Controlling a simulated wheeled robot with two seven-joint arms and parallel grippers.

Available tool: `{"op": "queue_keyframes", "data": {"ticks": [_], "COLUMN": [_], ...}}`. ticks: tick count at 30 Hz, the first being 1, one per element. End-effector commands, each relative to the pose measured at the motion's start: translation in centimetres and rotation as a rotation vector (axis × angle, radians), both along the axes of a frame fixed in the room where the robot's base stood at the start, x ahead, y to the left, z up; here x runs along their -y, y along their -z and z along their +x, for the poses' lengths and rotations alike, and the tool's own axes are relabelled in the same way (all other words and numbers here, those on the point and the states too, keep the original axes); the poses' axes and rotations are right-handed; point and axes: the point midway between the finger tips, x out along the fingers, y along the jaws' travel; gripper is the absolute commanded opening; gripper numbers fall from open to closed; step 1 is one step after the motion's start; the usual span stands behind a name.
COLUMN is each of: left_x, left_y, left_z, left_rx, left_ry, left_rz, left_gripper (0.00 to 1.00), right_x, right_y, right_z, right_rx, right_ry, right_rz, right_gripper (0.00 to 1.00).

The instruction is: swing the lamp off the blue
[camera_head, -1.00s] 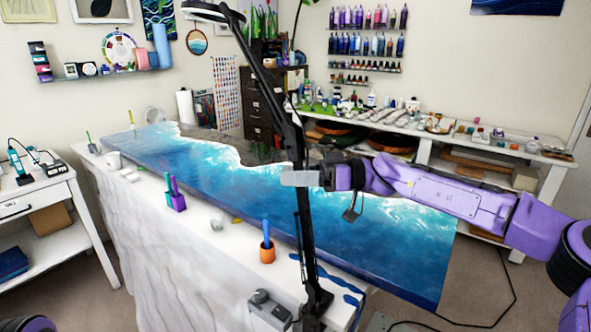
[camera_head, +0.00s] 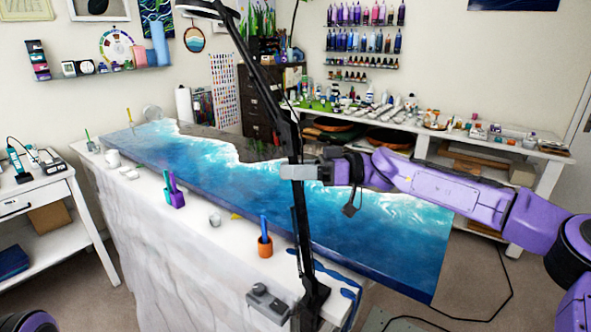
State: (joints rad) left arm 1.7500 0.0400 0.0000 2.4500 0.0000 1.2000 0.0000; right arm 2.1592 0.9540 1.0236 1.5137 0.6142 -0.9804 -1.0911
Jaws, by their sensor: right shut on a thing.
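The black lamp (camera_head: 270,90) is clamped at the near edge of the white workbench. Its arm rises in front of the blue resin slab (camera_head: 220,190), then leans up and left to a round head (camera_head: 208,8) at the top edge of the picture. The slab has blue bands with white foam lines and a dark far part. My right gripper (camera_head: 300,172) reaches in from the right and is shut on the lamp's arm at about mid-height. The lamp's foot (camera_head: 312,295) stands at the bench edge. My left gripper is out of view.
On the bench's near edge stand a purple cup (camera_head: 176,198), an orange cup (camera_head: 265,246), a white mug (camera_head: 113,157) and a grey block (camera_head: 268,303). A cable hangs beside the slab's right end. A crowded white shelf unit (camera_head: 430,150) stands behind.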

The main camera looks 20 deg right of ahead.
Motion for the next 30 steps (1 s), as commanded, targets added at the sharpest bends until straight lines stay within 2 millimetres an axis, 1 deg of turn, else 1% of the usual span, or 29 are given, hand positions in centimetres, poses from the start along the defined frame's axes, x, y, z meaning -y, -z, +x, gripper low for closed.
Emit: {"op": "queue_keyframes", "data": {"ticks": [23,24,25,30], "left_x": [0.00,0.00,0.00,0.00], "left_y": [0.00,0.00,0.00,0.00], "left_z": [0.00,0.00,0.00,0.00], "left_rx": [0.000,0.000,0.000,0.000], "left_ry": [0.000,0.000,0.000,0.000], "left_rz": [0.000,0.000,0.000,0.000], "left_gripper": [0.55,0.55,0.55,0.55], "right_x": [0.12,0.13,0.12,0.14], "right_y": [0.00,0.00,0.00,0.00], "right_z": [0.12,0.12,0.10,0.05], "right_rx": [-0.007,-0.007,-0.006,-0.005], "right_ry": [0.006,0.006,0.006,0.004], "right_rz": [0.005,0.004,0.003,0.002], "right_gripper": [0.00,0.54,0.61,0.61]}}
